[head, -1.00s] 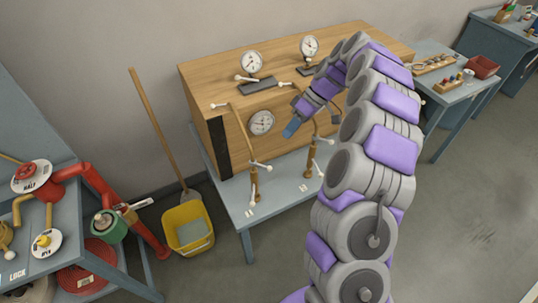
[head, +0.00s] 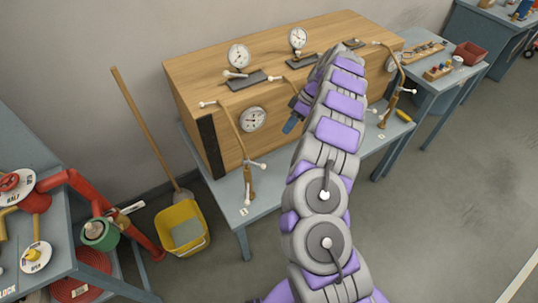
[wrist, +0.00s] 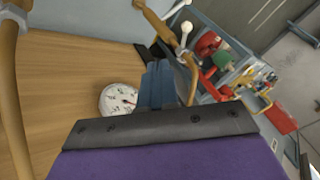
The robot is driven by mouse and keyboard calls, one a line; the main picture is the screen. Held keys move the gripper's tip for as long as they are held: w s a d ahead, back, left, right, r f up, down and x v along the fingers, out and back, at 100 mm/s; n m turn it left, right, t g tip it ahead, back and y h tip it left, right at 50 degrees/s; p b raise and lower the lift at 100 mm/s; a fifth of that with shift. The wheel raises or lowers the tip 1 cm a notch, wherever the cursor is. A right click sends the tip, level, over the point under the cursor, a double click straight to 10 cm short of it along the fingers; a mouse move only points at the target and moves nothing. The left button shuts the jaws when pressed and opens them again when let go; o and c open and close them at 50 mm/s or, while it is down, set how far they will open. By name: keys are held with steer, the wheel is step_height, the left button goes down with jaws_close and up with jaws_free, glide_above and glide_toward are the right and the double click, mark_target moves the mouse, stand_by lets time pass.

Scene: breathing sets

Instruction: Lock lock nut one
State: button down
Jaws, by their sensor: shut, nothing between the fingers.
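My gripper (head: 291,124) is shut and empty in front of the wooden cabinet, partly hidden by my arm. Its blue fingers (wrist: 160,84) are together in the wrist view. A brown pipe (head: 232,125) with white-ended handles runs down the cabinet's left front. Its lower fitting has a white-ended lever (head: 257,166). Another brown pipe (head: 396,75) stands at the right. I cannot tell which part is lock nut one. A white gauge (head: 252,119) on the cabinet front also shows left of the fingers in the wrist view (wrist: 118,99). The fingers appear apart from it.
The wooden cabinet (head: 190,92) stands on a blue-grey table (head: 228,198). A yellow bucket (head: 182,228) and broom (head: 143,122) stand left of it. A bench with red pipes (head: 92,195) is at far left. The floor at right (head: 450,190) is clear.

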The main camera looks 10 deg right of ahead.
mark_target(263, 166)
steer(key=s+a+f+b, duration=0.2)
steer(key=s+a+f, duration=0.2)
steer(key=a+f, duration=0.4)
steer(key=shift+s+f, duration=0.2)
steer(key=shift+f, duration=0.35)
